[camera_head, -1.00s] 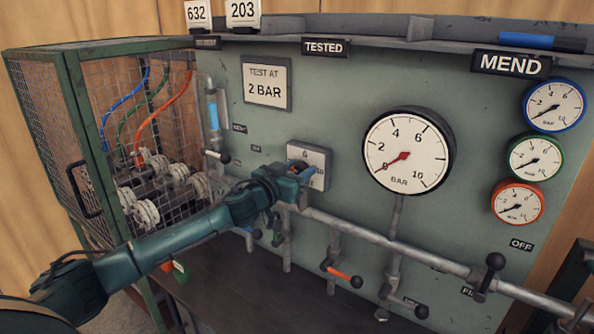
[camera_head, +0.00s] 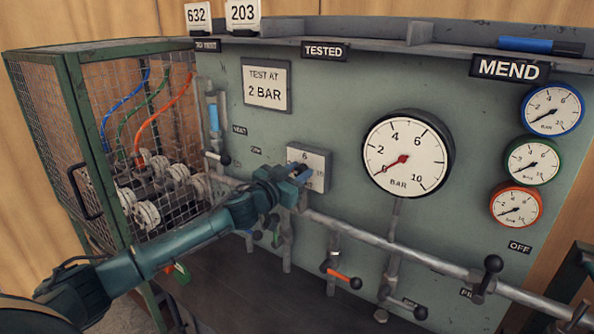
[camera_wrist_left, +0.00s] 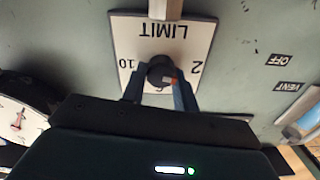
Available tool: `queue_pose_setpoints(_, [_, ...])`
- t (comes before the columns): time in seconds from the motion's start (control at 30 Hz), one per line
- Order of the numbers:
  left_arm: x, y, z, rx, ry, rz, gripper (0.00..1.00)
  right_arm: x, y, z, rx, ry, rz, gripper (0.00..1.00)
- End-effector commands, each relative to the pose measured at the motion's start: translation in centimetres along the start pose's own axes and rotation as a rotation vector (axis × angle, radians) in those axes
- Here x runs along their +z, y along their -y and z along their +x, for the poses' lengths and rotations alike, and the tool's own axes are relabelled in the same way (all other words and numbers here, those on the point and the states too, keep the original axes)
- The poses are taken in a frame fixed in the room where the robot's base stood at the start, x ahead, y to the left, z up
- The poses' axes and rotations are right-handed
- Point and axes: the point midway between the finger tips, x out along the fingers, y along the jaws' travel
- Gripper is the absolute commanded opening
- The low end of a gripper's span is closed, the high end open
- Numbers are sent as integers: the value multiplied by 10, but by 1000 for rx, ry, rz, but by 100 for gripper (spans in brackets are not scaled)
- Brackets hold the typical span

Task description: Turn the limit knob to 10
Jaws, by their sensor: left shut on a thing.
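The limit plate (camera_head: 318,158) is a pale square with a grey rim on the green panel. In the left wrist view the plate (camera_wrist_left: 127,38) appears upside down, with LIMIT at the top, 10 at the left and 2 at the right. The dark round limit knob (camera_wrist_left: 160,68) sits at its middle. An orange mark on the knob lies at its lower right there, on the side of the 2. My left gripper (camera_head: 300,171) is at the plate, with its fingers (camera_wrist_left: 159,84) shut on the knob. The gripper hides the knob in the head view.
A large gauge (camera_head: 406,155) is right of the plate, its red needle near 0. A pipe (camera_head: 375,238) with several lever valves runs below. A wire-mesh cage (camera_head: 85,150) stands at the left. Three small gauges, including a blue-rimmed one (camera_head: 552,108), are at the right.

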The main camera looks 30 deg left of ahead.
Motion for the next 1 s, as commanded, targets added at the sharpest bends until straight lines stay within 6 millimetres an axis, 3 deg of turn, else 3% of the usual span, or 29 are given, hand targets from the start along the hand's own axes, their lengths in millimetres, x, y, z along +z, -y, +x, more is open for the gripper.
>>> queue_pose_setpoints(1.0, [2, -4, 0, 2, 1, 956, 7, -15, 0, -13, 14, 39, -72, 0])
